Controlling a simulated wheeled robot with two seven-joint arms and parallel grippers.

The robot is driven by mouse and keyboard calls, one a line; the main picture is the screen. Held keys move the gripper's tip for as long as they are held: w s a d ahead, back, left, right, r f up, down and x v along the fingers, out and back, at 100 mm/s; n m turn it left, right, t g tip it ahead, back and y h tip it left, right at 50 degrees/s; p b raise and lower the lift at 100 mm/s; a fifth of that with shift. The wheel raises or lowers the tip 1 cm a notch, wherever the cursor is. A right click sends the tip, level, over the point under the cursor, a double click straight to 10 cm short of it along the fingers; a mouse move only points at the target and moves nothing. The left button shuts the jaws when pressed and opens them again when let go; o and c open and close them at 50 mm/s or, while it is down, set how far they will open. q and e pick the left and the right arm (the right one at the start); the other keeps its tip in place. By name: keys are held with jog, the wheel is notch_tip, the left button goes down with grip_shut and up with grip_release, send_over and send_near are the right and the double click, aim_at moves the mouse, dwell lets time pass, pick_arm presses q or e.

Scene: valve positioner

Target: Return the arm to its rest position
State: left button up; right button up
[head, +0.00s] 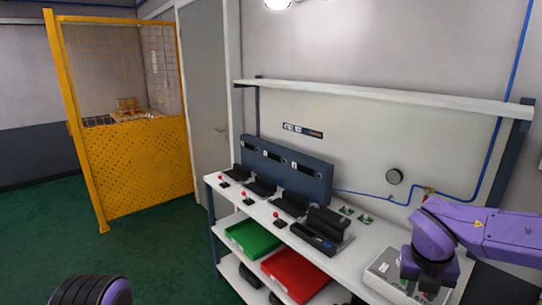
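My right arm, purple, comes in from the right edge in the head view. Its dark gripper (428,288) points down over a light grey box (382,271) with small coloured buttons at the right end of the bench. The gripper covers part of the box, and I cannot tell whether it touches it. Its fingers are too dark and small to tell open from shut. A dark and purple part of my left arm shows at the bottom left; the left gripper is not in view.
The white workbench (262,213) carries several black devices with red-topped levers, a dark blue panel (285,170) and a bulky black unit (326,222). Green (252,238) and red (295,274) trays sit below. A shelf (380,97) hangs above. A yellow cage (137,170) stands left; green floor is clear.

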notch_tip(320, 180, down, 19)
jog(key=s+d+n+t+h+b, duration=0.25)
jog(key=n+t+h, duration=0.25)
jog(key=n, duration=1.6)
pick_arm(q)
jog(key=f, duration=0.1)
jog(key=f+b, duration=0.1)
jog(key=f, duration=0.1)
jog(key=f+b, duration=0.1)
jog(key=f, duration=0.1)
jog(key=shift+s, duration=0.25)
pick_arm(e)
jog(key=s+a+f+n+g+y, duration=0.1)
jog(key=s+f+n+g+y, duration=0.1)
jog(key=s+f+n, duration=0.4)
jog(key=s+a+f+n+g+y, duration=0.1)
jog(key=s+f+n, duration=0.6)
jog(key=s+f, duration=0.7)
jog(key=s+a, duration=0.1)
jog(key=s, duration=0.3)
jog(key=shift+a+f+g+y, duration=0.25)
jog(key=shift+f+g+y, duration=0.1)
jog(key=shift+g+y, duration=0.05)
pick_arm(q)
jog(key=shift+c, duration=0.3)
pick_arm(e)
jog(key=shift+s, duration=0.1)
